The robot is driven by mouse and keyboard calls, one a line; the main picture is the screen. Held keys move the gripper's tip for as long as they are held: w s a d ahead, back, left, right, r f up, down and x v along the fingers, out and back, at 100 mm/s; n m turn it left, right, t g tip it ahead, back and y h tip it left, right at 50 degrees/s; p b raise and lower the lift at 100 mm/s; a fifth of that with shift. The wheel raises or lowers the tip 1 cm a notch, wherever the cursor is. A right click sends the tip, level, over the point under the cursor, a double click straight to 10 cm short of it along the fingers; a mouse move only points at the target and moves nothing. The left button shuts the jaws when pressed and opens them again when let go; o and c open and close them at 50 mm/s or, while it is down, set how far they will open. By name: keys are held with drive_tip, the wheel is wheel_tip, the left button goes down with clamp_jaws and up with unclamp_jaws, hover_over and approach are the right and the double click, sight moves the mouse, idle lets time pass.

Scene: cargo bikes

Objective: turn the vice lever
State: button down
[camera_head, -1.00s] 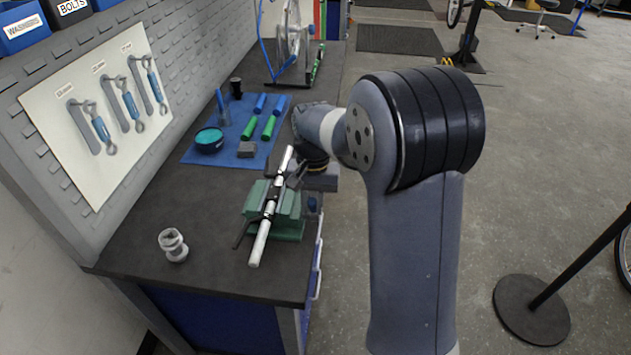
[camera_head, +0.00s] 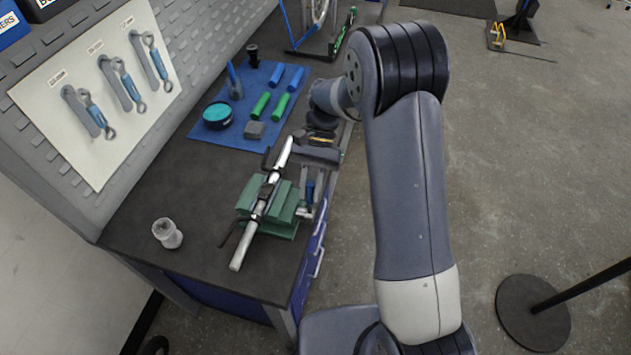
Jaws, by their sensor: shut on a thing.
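The green vice (camera_head: 284,219) stands at the bench's right edge and grips a silver tube (camera_head: 240,252) lying at a slant across its top. My gripper (camera_head: 309,192) reaches down at the vice's right side, over the bench edge, with its fingers pointing down. It is shut on the vice lever (camera_head: 310,187), a small part with a blue section beside the vice's right end. The fingers partly hide the lever, so its exact angle is hard to tell.
A blue mat (camera_head: 208,128) holds blue and green grips (camera_head: 282,107), a teal-topped tin (camera_head: 217,115) and a grey block. A pale clear jar (camera_head: 167,233) stands at the front left. A wrench board (camera_head: 100,85) is on the wall. The floor to the right is open, with a stand base (camera_head: 532,310).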

drive_tip(key=shift+w, duration=0.15)
drive_tip(key=c, duration=1.5)
unclamp_jaws()
drive_tip(key=shift+w+d+f, duration=0.1)
drive_tip(key=shift+w, duration=0.05)
drive_tip(key=shift+o, duration=1)
drive_tip(key=b+v, duration=0.2)
drive_tip(key=v, duration=0.8)
drive_tip(key=shift+w+r, duration=0.2)
drive_tip(key=shift+r, duration=0.1)
drive_tip(key=shift+d, duration=0.1)
